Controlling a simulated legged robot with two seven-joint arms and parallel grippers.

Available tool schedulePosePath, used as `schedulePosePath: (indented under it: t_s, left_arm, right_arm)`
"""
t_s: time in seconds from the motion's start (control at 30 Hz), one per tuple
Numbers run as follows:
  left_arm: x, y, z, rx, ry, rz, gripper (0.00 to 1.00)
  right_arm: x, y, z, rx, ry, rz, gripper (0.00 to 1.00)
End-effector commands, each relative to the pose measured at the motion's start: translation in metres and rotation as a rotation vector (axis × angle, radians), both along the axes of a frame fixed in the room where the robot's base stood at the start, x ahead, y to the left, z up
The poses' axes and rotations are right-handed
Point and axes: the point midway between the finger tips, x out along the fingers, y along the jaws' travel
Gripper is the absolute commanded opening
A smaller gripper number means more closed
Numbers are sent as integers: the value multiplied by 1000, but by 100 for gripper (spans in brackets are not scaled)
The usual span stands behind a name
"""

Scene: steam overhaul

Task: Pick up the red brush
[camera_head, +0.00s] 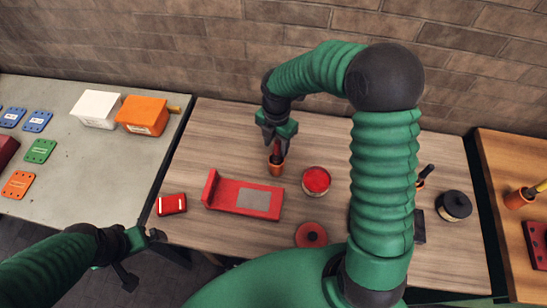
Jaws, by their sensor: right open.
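The red brush (277,151) stands upright in a small orange cup (276,166) near the middle of the wooden table. Its dark red handle shows just under my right gripper (277,140). That gripper points down over the cup with its jaws open at the top of the handle. Whether the jaws touch the handle is too small to tell. My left gripper (142,258) is low at the left, off the table's front edge, with its fingers apart and nothing between them.
A red open tin (316,180) stands close right of the cup. A red stand with a grey plate (258,199) lies in front, with a red lid (311,235) and a small red box (171,204) nearby. A black round tin (454,206) is at the right.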

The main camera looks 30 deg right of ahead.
Motion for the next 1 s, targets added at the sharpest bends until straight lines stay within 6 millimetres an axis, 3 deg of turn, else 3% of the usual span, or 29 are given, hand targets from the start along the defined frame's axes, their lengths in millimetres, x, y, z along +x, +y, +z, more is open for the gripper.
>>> schedulePosePath:
  t_s: [0.33,0.6,0.93,1.0]
  left_arm:
    - [0,0,3,0,0,-1,100]
    - [0,0,2,0,0,-1,100]
    - [0,0,2,0,0,-1,100]
    - [0,0,2,0,0,-1,100]
  right_arm:
    - [5,6,-49,-6,0,1,45]
    - [5,4,-55,-4,-2,-1,44]
    - [5,3,-55,-3,-1,-1,1]
    - [5,4,-55,-4,-1,-1,0]
